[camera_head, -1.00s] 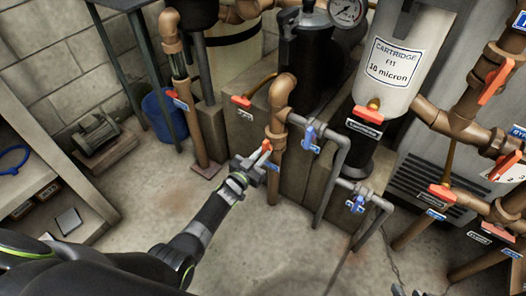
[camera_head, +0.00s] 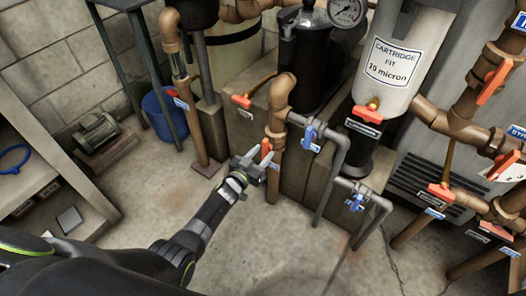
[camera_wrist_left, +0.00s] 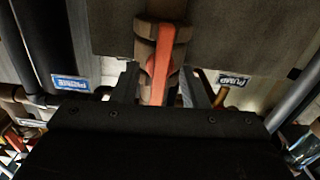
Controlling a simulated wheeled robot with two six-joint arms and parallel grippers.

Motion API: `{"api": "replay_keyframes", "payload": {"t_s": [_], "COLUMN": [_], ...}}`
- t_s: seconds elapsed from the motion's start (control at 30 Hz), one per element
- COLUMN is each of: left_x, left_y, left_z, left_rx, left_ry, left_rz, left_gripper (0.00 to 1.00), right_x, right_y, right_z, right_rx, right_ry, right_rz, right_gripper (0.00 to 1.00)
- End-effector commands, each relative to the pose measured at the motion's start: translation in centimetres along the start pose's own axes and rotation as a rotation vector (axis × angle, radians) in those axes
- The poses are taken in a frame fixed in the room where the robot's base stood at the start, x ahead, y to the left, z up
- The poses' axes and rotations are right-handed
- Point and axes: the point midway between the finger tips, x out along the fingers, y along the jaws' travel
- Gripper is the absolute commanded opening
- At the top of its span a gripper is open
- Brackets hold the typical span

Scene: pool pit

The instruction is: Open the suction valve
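A valve with an orange lever (camera_head: 266,149) sits on an upright copper-brown pipe (camera_head: 275,125) near the middle of the head view. The lever lies close to the line of the pipe. I cannot read a tag that marks it as the suction valve. My left gripper (camera_head: 262,164) is at this lever, with its fingers spread. In the left wrist view the orange lever (camera_wrist_left: 162,65) stands between the two open fingers, with a visible gap on each side. The lever's lower end is hidden behind the gripper body. My right gripper does not show.
Blue-handled valves (camera_head: 310,135) on grey pipes are close on the right. Another orange-handled valve (camera_head: 241,101) is behind. A filter housing (camera_head: 390,60) and more copper pipes fill the right side. A blue bucket (camera_head: 165,115) stands at left. The floor in front is clear.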

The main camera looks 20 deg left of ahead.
Motion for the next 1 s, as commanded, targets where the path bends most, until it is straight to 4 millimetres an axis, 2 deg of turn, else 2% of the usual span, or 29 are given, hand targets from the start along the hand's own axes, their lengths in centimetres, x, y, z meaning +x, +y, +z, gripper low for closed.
{"api": "replay_keyframes", "payload": {"t_s": [0.27, 0.73, 1.0], "left_x": [-0.1, -6.0, -7.0], "left_y": [0.0, 0.0, 0.0], "left_z": [-0.1, -0.3, -0.1], "left_rx": [0.001, 0.002, 0.002], "left_ry": [0.0, 0.0, 0.002], "left_rz": [0.0, 0.0, 0.0], "left_gripper": [0.4, 0.4, 0.4], "right_x": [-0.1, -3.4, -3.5], "right_y": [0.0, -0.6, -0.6], "right_z": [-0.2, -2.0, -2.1], "right_rx": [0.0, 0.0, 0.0], "right_ry": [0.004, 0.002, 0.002], "right_rz": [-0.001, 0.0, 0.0], "right_gripper": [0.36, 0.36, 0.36]}}
